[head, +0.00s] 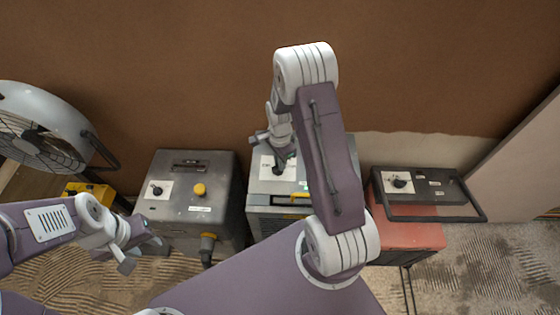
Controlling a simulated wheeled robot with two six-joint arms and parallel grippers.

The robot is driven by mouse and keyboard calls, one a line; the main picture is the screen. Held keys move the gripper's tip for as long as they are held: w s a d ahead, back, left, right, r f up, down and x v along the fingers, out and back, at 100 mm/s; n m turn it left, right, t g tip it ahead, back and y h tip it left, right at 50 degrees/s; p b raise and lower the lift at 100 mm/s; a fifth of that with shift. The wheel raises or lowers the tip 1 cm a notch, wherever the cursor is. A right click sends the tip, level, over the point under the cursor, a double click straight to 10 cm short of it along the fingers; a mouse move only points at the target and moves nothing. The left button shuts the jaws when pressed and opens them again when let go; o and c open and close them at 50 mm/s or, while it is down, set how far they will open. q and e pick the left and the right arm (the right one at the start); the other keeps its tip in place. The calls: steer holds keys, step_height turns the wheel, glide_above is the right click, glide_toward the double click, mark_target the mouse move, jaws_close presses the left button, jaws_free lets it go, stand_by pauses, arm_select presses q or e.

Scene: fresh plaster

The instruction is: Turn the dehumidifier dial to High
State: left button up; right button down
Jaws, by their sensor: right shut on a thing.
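My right gripper (281,157) reaches down from above onto the control panel of the middle grey machine (258,187). It is shut on the dark dial (282,165) on that machine's white plate (268,172). The fingers and wrist cover much of the dial, so its pointer and setting cannot be read. The label print is too small to tell which machine is the dehumidifier. My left gripper (143,258) is open and empty, in front of the left grey machine and apart from it.
The left grey machine (220,180) has a black knob (156,190) and a yellow knob (200,190). A red machine (405,235) with a black frame and its own dial (400,182) stands at right. A fan (40,130) stands far left. The wall (180,60) is behind.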

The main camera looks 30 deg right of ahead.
steer(key=shift+s+m, duration=0.2)
steer(key=shift+m, duration=0.4)
steer(key=shift+f, duration=0.1)
steer(key=c, duration=1.5)
jaws_free()
steer(key=shift+a, duration=0.1)
steer(key=shift+c, duration=0.2)
steer(key=shift+o, duration=0.5)
steer(key=shift+w, duration=0.1)
steer(key=shift+r, duration=0.2)
step_height(320, 180, up, 9)
